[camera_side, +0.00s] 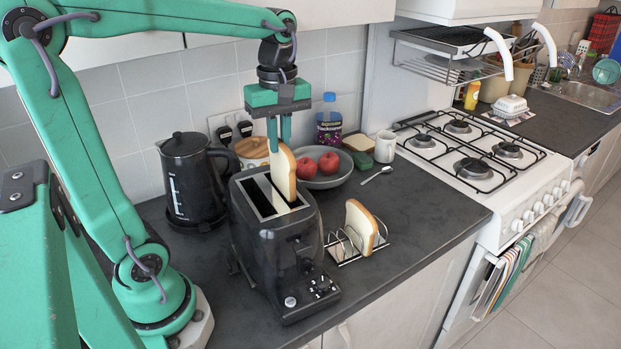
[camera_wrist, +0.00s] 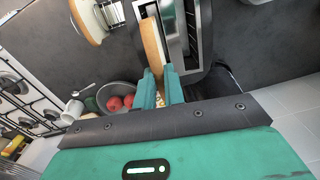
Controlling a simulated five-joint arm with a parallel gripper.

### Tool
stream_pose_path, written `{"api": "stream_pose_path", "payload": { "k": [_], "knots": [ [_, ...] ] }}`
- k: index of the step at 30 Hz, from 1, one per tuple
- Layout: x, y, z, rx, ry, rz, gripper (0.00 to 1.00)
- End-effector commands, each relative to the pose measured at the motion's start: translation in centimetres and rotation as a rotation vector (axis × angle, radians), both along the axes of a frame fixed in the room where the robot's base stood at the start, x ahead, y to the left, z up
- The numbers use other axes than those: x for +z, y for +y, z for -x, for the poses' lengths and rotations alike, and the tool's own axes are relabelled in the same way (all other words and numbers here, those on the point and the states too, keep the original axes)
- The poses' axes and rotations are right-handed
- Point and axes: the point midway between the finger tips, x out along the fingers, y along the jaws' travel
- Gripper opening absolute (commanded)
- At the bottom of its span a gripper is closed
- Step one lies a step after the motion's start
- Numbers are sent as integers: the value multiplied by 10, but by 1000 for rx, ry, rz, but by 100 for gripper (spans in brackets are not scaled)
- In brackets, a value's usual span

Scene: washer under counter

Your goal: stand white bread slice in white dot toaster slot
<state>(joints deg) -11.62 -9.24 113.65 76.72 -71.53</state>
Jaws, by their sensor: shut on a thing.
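My gripper (camera_side: 280,145) is shut on the top edge of a white bread slice (camera_side: 285,174), which hangs upright below the fingers. In the wrist view, the slice (camera_wrist: 152,42) is seen edge-on between the fingertips (camera_wrist: 159,75). The black toaster (camera_side: 268,262) stands below with its two long slots facing up. The slice is at the right-hand slot in the side view, its lower edge at or just over the opening; I cannot tell whether it is inside. The toaster also shows in the wrist view (camera_wrist: 203,30), with one slot open beside the slice. I cannot make out a white dot marking a slot.
A wire rack (camera_side: 343,250) with another bread slice (camera_side: 361,226) stands right of the toaster. A black kettle (camera_side: 190,180) is at the left. A bowl (camera_side: 326,180) with red fruit is close behind the toaster. The front right counter is clear.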

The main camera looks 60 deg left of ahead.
Motion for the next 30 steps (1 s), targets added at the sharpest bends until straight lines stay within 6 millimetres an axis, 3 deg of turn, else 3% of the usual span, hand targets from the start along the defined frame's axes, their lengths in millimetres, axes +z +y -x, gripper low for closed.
{"api": "stream_pose_path", "payload": {
  "k": [30],
  "knots": [
    [-46, 0, 0, 0, 2, 1, 0]
  ]
}}
